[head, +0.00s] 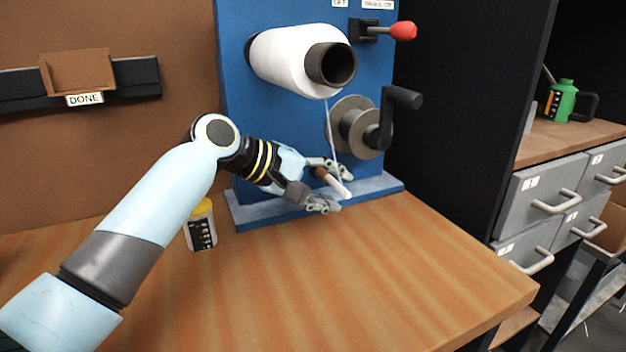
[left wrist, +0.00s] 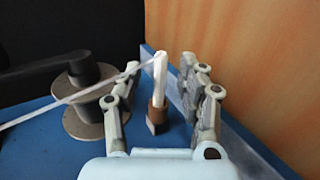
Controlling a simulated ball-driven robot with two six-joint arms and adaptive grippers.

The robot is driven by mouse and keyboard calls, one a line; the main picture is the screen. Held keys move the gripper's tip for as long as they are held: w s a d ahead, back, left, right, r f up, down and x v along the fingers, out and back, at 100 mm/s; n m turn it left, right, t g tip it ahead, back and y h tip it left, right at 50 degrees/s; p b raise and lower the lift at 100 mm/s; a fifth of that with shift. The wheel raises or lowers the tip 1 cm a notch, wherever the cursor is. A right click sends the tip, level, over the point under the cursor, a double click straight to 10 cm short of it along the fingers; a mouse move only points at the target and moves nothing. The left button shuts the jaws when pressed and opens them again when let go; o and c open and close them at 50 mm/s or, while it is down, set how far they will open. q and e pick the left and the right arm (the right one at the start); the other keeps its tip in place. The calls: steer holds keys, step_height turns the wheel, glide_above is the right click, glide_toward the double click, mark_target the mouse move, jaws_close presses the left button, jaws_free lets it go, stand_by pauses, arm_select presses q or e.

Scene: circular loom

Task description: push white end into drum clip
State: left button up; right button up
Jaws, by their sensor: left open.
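The white end (head: 345,190) is the tip of a white strand that hangs from the white spool (head: 285,60). Below the tip is a brown band with a dark foot (left wrist: 157,113), standing near the blue base. My left gripper (head: 335,187) is open, with one finger on either side of the white end; in the left wrist view (left wrist: 160,66) there are gaps on both sides. The grey drum (head: 348,128) with a black crank (head: 402,98) is on the blue panel above the gripper. I cannot make out a clip on it. My right gripper is out of view.
A yellow-lidded jar (head: 201,226) stands close under my left arm. A red-knobbed lever (head: 403,31) sticks out beside the spool. The wooden tabletop (head: 400,270) is clear in front. Grey drawers (head: 545,195) and a green container (head: 562,101) are at the right.

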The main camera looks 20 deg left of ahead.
arm_select(q)
steer(key=v, duration=1.1)
steer(key=shift+s, duration=0.15)
steer(key=shift+a, duration=0.1)
